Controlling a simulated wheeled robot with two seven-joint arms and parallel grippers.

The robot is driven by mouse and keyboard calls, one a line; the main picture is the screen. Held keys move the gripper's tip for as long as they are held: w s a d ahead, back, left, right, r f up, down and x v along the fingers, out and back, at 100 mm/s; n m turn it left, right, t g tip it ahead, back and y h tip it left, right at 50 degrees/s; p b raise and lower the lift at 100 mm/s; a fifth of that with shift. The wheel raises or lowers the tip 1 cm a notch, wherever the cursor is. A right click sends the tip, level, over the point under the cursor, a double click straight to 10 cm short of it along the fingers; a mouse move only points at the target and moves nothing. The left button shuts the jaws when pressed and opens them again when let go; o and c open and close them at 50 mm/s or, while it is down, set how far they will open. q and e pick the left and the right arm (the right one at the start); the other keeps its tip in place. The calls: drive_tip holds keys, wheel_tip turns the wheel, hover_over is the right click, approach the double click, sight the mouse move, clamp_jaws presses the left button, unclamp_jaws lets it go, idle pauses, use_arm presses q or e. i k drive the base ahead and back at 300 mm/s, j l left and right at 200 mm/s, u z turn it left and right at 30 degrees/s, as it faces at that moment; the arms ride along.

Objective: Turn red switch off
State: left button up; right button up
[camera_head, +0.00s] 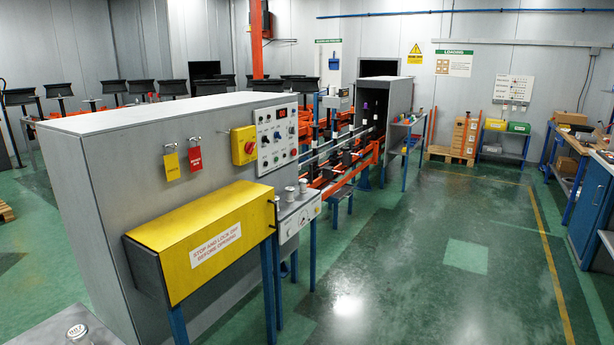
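A red rotary switch (249,147) sits on a yellow square box on the front face of a large grey cabinet (110,220). It is left of a white control panel (277,138) with several knobs and buttons. The knob is too small to tell which way it is turned. Neither of my grippers shows in the head view.
A yellow guard box (215,240) on blue legs juts out below the switch. Yellow and red tags (172,166) hang left of it. A small gauge unit (298,215) stands at the right. Open green floor (430,270) lies to the right; a blue workbench (590,200) stands at far right.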

sight(248, 147)
drive_tip(key=i+l+u, duration=0.25)
drive_tip(key=i, duration=0.2)
drive_tip(key=i+l+u, duration=0.3)
drive_tip(key=i, duration=0.15)
